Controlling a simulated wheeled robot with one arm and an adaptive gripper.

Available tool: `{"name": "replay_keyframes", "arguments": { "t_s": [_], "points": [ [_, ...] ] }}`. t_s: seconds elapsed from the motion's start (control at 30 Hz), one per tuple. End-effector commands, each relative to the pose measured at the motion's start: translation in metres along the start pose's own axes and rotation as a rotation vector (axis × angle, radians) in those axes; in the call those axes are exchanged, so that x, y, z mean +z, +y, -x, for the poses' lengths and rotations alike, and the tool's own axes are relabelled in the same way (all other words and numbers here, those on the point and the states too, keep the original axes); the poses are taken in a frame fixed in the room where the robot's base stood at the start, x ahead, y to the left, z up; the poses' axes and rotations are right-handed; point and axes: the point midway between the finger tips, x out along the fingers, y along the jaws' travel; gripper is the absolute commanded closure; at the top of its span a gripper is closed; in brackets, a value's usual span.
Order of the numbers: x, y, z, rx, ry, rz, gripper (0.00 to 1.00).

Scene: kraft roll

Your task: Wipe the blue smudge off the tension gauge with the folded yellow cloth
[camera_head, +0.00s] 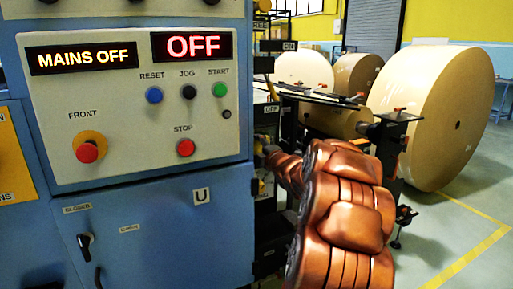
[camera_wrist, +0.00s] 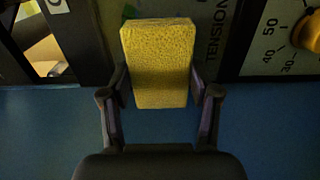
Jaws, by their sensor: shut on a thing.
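The folded yellow cloth (camera_wrist: 158,65) is a thick rectangular pad in the middle of the wrist view. My gripper (camera_wrist: 160,92) is shut on it, with one dark finger on each side. The cloth covers part of a dark greenish panel marked TENSION (camera_wrist: 215,30). I cannot tell whether the cloth touches that panel. No blue smudge shows; the area behind the cloth is hidden. In the head view my copper arm reaches to the machine's side and hides most of what is there.
A dial plate with numbers (camera_wrist: 270,48) and an orange knob (camera_wrist: 309,32) is at the right of the wrist view. The blue control cabinet (camera_head: 150,225) fills the left of the head view, its displays reading MAINS OFF and OFF. Large paper rolls (camera_head: 428,115) stand behind at right.

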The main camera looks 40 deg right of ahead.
Motion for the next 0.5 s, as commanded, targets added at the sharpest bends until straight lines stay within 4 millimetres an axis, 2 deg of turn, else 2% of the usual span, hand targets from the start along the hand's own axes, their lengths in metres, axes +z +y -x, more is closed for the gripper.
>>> {"name": "replay_keyframes", "arguments": {
  "t_s": [0.3, 0.5],
  "points": [
    [0.024, 0.002, 0.002, -0.001, -0.002, 0.000, 0.66],
    [0.030, 0.000, 0.002, 0.000, 0.000, 0.000, 0.66]
  ]
}}
